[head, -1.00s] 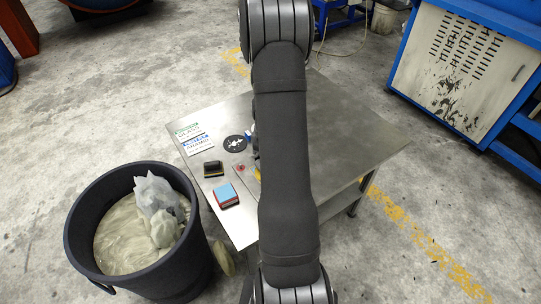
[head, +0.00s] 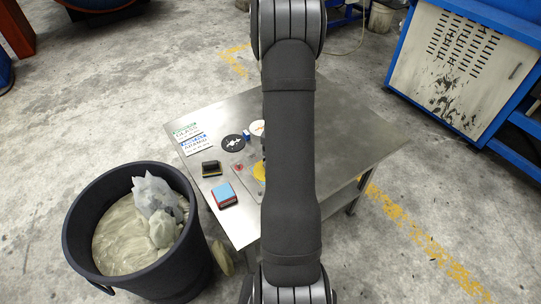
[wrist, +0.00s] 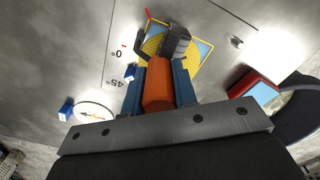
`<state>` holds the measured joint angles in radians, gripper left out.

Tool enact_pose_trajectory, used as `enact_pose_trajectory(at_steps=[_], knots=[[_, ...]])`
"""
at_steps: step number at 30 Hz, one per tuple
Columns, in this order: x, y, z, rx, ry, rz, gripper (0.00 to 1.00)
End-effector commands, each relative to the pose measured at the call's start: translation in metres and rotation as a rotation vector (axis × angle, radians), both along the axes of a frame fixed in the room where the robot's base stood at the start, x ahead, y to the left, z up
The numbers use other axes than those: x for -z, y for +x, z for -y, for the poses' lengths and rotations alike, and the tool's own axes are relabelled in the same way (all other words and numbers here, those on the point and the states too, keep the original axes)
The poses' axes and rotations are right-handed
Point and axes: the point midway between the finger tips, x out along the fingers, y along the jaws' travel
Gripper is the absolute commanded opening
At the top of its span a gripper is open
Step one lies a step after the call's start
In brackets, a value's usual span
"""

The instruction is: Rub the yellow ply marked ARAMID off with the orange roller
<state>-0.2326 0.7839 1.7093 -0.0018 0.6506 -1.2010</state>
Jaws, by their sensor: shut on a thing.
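My gripper (wrist: 158,82) is shut on the orange handle of the roller (wrist: 157,92), between its blue fingers in the wrist view. The roller's dark grey head reaches forward over the yellow ply (wrist: 153,46). The ply looks striped and lies on a light blue square. I cannot tell whether the roller head touches it. In the head view part of the yellow ply (head: 260,172) shows beside my arm, which hides the gripper and roller. A white card marked ARAMID (head: 195,145) lies at the table's left edge.
The metal table (head: 350,130) also bears a GLASS card (head: 185,130), a black disc (head: 232,143), a white dial (wrist: 95,112), a black-and-yellow block (head: 211,168) and a blue-topped red block (head: 224,194). A dark bin (head: 85,210) stands at left. The table's right side is clear.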

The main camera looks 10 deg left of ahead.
Motion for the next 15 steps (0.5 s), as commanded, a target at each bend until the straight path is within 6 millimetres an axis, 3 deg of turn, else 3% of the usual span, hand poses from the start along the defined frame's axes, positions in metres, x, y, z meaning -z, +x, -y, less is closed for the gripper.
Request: enact_pose_trajectory(at_steps=[8, 15], knots=[[-0.005, 0.001, -0.001, 0.000, 0.001, 0.003, 0.00], [-0.028, 0.001, -0.001, 0.000, 0.001, 0.004, 0.00]])
